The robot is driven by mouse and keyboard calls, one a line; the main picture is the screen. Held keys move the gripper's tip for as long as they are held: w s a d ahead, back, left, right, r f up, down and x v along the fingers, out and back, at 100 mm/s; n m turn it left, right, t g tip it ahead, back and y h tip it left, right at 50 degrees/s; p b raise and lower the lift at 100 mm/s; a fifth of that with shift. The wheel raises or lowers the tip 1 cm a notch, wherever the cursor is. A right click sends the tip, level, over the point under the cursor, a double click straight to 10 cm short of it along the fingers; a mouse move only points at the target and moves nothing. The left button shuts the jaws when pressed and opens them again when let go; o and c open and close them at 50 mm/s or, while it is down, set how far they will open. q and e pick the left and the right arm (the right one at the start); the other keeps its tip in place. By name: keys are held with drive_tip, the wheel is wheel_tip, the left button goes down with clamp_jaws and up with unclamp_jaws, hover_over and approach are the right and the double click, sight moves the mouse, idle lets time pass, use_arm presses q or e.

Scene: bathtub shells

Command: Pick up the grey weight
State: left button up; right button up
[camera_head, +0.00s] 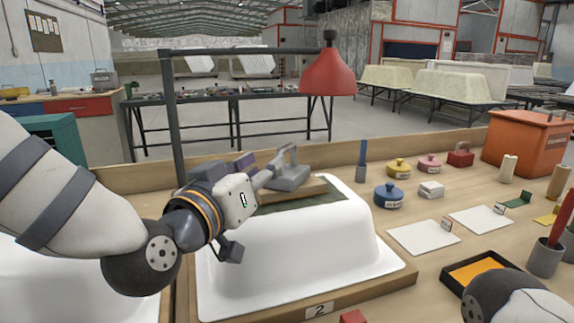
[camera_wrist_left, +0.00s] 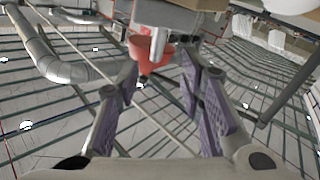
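The grey weight (camera_head: 289,178), a block with an upright loop handle, rests on a wooden board (camera_head: 305,190) on top of the upturned white tub shell (camera_head: 300,250). My left gripper (camera_head: 266,173) is at the weight's left side, at about handle height. In the left wrist view, its purple-padded fingers (camera_wrist_left: 158,68) are spread apart. The weight (camera_wrist_left: 185,18) shows at the top of that view, with its handle between the fingertips in the picture and a gap on each side. I cannot tell how far the handle reaches between them. My right gripper is out of view.
A red lamp (camera_head: 328,78) hangs from a dark frame above the weight. Blue (camera_head: 389,195), yellow and pink lidded pots, white sheets (camera_head: 424,236), an orange box (camera_head: 525,143) and a black tray (camera_head: 480,268) stand on the bench at right.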

sight(286, 150)
use_arm(q)
drive_tip(key=x, duration=0.9)
drive_tip(key=shift+d+b, duration=0.25)
drive_tip(key=shift+b, duration=0.05)
drive_tip(key=shift+r, duration=0.1)
clamp_jaws()
drive_tip(key=shift+r, duration=0.15)
